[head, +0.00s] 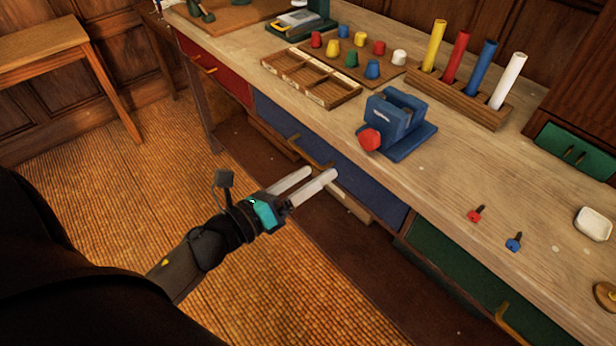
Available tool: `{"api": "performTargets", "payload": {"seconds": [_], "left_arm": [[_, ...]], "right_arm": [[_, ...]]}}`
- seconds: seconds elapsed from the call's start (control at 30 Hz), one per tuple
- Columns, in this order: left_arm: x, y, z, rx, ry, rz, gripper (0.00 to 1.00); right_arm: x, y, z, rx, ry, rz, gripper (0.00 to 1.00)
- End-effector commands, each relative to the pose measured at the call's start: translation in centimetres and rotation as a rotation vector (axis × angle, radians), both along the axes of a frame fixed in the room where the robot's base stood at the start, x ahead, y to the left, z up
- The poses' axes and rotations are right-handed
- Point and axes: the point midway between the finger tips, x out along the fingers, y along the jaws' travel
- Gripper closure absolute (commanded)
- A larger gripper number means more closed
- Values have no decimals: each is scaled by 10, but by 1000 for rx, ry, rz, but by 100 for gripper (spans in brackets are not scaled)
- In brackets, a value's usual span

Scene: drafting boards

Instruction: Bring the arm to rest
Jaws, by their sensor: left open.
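My left gripper (313,183) shows in the head view with its arm coming in from the lower left. Its two pale fingers are apart with nothing between them. It is in front of the workbench (470,170), below the top's front edge, and its fingertips overlap the blue drawer (350,178) in the picture. I cannot tell whether they touch the drawer front. My right gripper is not in view.
On the bench stand a blue vise-like block (398,120) with a red knob, a wooden divided tray (310,78), several coloured pegs, and a rack (462,96) of coloured tubes. A wooden stool (40,48) stands at the left. The floor left of the gripper is clear.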

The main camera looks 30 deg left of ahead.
Motion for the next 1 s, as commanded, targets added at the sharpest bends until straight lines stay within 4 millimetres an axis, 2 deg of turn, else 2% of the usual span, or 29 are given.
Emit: {"api": "performTargets", "payload": {"seconds": [0.57,0.67,0.77,0.83,1.0], "left_arm": [[-2,1,0,-1,0,0,12],[-2,3,-7,-29,23,12,12],[0,11,-35,-132,106,58,12],[-1,19,-67,-254,201,116,12],[-20,36,-168,-627,483,326,12]], "right_arm": [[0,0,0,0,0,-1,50],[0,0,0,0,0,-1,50],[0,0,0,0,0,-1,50],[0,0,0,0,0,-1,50],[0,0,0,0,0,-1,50]]}}
